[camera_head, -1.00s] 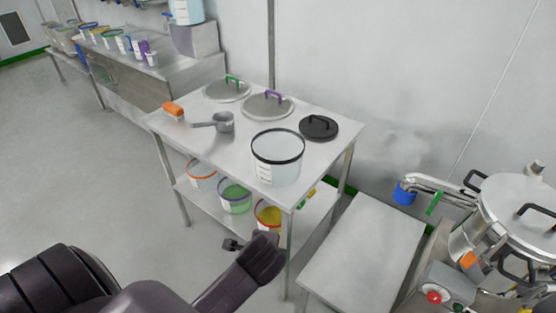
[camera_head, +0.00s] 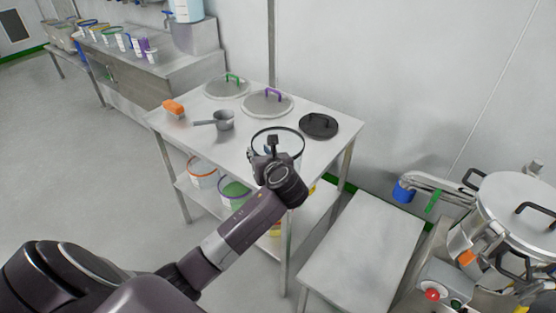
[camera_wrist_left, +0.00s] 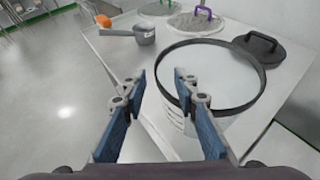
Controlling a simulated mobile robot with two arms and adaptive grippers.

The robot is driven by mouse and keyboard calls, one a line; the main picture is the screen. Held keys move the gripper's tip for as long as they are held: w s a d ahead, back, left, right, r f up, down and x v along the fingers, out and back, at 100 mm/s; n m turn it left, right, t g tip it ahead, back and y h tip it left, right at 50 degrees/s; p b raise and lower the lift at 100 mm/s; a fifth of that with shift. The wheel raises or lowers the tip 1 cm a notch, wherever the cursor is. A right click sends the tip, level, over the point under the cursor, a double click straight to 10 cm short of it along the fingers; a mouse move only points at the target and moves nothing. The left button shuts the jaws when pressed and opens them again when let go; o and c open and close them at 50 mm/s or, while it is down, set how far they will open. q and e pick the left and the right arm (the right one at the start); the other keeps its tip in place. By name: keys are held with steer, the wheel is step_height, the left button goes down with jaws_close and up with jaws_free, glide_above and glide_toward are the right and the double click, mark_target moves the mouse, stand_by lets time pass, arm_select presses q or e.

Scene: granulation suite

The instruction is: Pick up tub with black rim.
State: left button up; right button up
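The tub with black rim (camera_head: 296,148) is clear and stands upright near the front right corner of the table top; in the head view my left arm hides much of it. It also shows in the left wrist view (camera_wrist_left: 228,74), where its black rim and pale, empty-looking inside are clear. My left gripper (camera_head: 272,148) is at the tub's near side. In the left wrist view its two blue-padded fingers (camera_wrist_left: 158,82) are apart with nothing held, the right finger overlapping the near left part of the rim. Contact cannot be told. My right gripper is not in view.
On the steel table (camera_head: 200,147) are a black lid (camera_head: 318,125), two lids with purple and green handles (camera_head: 267,103), a saucepan (camera_head: 222,120) and an orange block (camera_head: 173,107). Tubs with coloured rims (camera_head: 203,172) stand on the lower shelf. A low bench (camera_head: 365,255) is at right.

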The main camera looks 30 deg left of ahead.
arm_select(q)
steer(key=shift+f+p+x, duration=0.2)
steer(key=shift+p+x, duration=0.1)
steer(key=shift+x, duration=1.6)
steer(key=shift+f+p+x, duration=0.2)
steer(key=shift+p+x, duration=0.05)
steer(key=shift+x, duration=1.65)
steer(key=shift+d, duration=0.2)
jaws_close()
